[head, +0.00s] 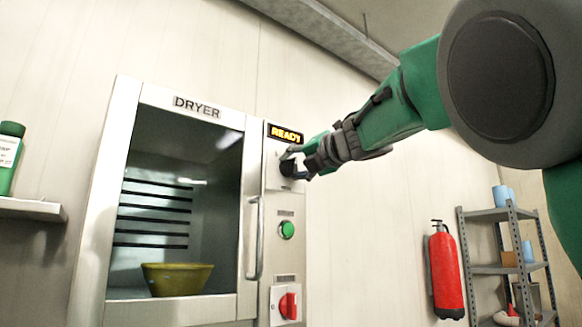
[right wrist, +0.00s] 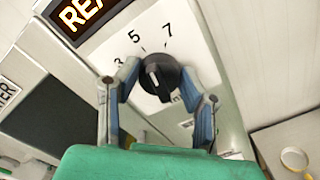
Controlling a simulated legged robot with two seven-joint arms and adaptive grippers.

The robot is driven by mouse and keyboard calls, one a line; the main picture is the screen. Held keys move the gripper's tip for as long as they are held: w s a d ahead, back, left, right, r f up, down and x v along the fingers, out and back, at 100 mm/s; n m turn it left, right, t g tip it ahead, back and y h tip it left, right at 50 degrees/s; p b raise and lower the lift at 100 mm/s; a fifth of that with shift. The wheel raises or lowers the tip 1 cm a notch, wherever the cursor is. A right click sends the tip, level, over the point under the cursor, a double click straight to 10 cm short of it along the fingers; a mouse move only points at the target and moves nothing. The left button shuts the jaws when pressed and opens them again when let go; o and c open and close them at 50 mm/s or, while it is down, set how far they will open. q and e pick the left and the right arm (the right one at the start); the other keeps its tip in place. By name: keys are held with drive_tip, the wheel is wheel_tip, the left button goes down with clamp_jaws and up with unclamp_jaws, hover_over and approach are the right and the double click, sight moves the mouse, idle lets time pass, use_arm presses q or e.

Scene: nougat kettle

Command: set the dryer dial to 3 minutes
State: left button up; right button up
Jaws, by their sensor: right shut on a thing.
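The dryer (head: 118,180) stands left of centre in the head view, with a control panel (head: 270,215) on its right side. The black dial (right wrist: 158,77) is on the upper panel, with printed marks 3, 5 and 7 around it in the right wrist view. Its white pointer line tilts up and slightly left; I cannot tell exactly which mark it meets. The dial (head: 287,168) is partly hidden by my gripper in the head view. My right gripper (right wrist: 158,82) is shut on the dial, one finger on each side. My left gripper is out of view.
A lit READY display (head: 286,134) sits above the dial. A green button (head: 286,230) and a red switch (head: 288,306) are below. The door handle (head: 254,238) is beside the panel. A yellow bowl (head: 177,279) is inside. A fire extinguisher (head: 445,270) hangs right.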

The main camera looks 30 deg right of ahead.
drive_tip(key=shift+w+a+f, duration=0.2)
drive_tip(key=shift+a+f, duration=0.1)
drive_tip(key=shift+a, duration=0.15)
drive_tip(key=shift+d, duration=0.5)
drive_tip(key=shift+a+n+b, duration=0.3)
drive_tip(key=shift+n+b, duration=0.05)
drive_tip(key=shift+n, duration=0.25)
drive_tip(key=shift+d+n+b, duration=0.15)
drive_tip(key=shift+n+b, duration=0.5)
drive_tip(key=shift+n, duration=0.35)
drive_tip(key=n+b, duration=0.1)
drive_tip(key=n, duration=0.1)
drive_tip(key=shift+n+b, duration=0.35)
drive_tip(key=shift+n, duration=0.05)
drive_tip(key=n+b, duration=0.2)
drive_tip(key=n, duration=0.1)
drive_tip(key=shift+n, duration=0.3)
drive_tip(key=n+b, duration=0.2)
drive_tip(key=n, duration=0.2)
drive_tip(key=shift+b, duration=0.4)
use_arm(q)
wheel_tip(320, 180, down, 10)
drive_tip(key=b, duration=0.1)
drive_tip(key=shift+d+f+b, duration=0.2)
drive_tip(key=shift+b, duration=0.2)
use_arm(e)
drive_tip(key=shift+w+n, duration=0.1)
drive_tip(key=shift+n, duration=2.1)
drive_tip(key=shift+r, duration=0.15)
